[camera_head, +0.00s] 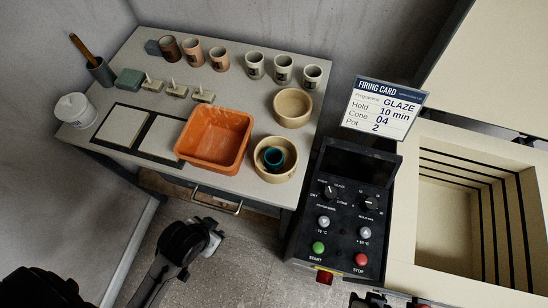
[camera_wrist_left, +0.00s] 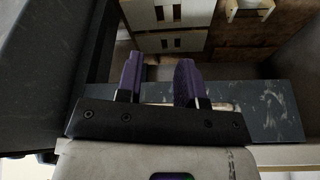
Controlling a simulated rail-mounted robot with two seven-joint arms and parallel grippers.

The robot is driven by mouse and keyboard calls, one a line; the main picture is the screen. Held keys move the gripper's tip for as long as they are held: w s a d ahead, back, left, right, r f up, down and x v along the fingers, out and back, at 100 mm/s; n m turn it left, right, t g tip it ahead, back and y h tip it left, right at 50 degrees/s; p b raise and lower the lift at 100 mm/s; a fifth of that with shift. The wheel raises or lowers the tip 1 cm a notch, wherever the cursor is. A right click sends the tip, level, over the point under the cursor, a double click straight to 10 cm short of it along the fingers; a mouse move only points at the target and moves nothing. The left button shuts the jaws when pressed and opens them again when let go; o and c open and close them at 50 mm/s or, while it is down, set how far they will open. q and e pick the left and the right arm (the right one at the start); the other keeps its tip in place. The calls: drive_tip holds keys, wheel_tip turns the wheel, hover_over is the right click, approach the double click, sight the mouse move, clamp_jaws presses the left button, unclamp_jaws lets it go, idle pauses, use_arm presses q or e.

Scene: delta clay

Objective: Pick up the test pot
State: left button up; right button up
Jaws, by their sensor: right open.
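No pot in view carries a readable "test pot" name. In the head view, several small labelled cups stand along the back of the table: brown to pinkish ones (camera_head: 193,52) at left and pale grey ones (camera_head: 284,68) at right. A small teal pot (camera_head: 273,158) sits inside a beige bowl (camera_head: 262,182) at the table's front right. My right gripper (camera_head: 388,301) shows only partly at the bottom edge, open and far from the pots. My left gripper (camera_wrist_left: 159,76) shows in the left wrist view with two purple pads apart and nothing between them.
An orange basin (camera_head: 215,140), another beige bowl (camera_head: 292,108) and a white tub (camera_head: 75,109) stand on the table (camera_head: 238,92). A black control box (camera_head: 345,215) with a firing card (camera_head: 381,107) reading "Pot 2" stands beside the open kiln (camera_head: 447,215).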

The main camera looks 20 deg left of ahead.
idle(0.4)
use_arm(q)
drive_tip(key=o, duration=0.4)
drive_tip(key=shift+a, duration=0.1)
